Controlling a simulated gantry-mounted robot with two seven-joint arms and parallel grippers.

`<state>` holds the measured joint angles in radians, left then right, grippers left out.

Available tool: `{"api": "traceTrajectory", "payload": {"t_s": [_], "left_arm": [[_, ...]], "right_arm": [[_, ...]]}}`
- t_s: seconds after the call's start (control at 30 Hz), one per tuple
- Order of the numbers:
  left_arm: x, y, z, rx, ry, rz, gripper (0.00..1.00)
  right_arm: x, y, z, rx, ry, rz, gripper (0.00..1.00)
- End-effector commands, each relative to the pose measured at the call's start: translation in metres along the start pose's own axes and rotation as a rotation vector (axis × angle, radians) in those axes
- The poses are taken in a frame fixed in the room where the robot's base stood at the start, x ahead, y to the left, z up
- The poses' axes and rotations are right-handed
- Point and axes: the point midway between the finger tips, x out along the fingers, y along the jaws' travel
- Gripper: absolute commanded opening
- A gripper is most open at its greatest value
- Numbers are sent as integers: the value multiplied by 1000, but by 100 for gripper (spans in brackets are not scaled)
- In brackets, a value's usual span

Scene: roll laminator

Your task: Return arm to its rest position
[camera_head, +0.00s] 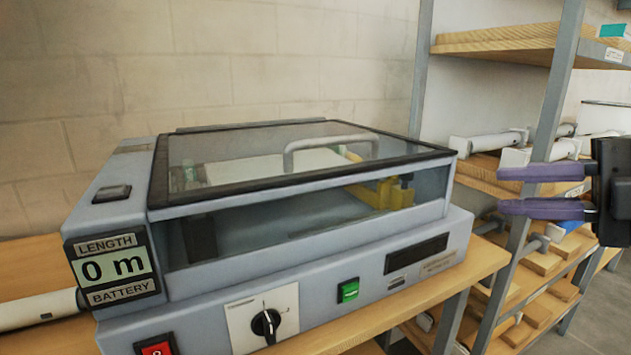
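My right gripper (503,190) comes in from the right edge, with two purple fingers and a dark body. The fingers are parallel with a clear gap between them, and nothing is held in it. It is in front of the shelf rack, to the right of the grey roll laminator (330,255) and apart from it. The laminator's dark-framed clear lid (270,165) is down. Its display reads "0 m". My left gripper is not in view.
The laminator stands on a wooden table (395,312). A metal rack with wooden shelves (515,38) holds white rolls (490,142) behind my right gripper. A white tube (38,310) lies left of the laminator. A block wall is behind.

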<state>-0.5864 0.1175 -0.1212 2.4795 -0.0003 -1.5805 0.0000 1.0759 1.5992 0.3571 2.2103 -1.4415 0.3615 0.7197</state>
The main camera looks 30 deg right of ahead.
Motion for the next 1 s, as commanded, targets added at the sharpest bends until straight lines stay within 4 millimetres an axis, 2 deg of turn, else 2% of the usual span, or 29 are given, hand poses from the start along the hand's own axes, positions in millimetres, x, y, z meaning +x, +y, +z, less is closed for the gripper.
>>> {"api": "traceTrajectory", "payload": {"t_s": [0.03,0.17,0.33,0.5,0.6,0.7,0.83,1.0], "left_arm": [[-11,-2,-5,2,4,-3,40],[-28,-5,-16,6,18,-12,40],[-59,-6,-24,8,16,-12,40],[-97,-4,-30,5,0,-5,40],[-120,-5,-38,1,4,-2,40],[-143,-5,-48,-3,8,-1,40],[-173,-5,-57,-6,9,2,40],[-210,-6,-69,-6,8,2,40]], "right_arm": [[12,1,1,19,21,-38,25],[46,-14,2,72,80,-138,25],[103,-51,-7,180,206,-315,25],[161,-108,-41,357,383,-469,25],[186,-140,-67,475,459,-503,25],[204,-168,-96,606,505,-500,25],[219,-198,-131,802,502,-454,25],[224,-228,-163,1093,343,-356,25]]}}
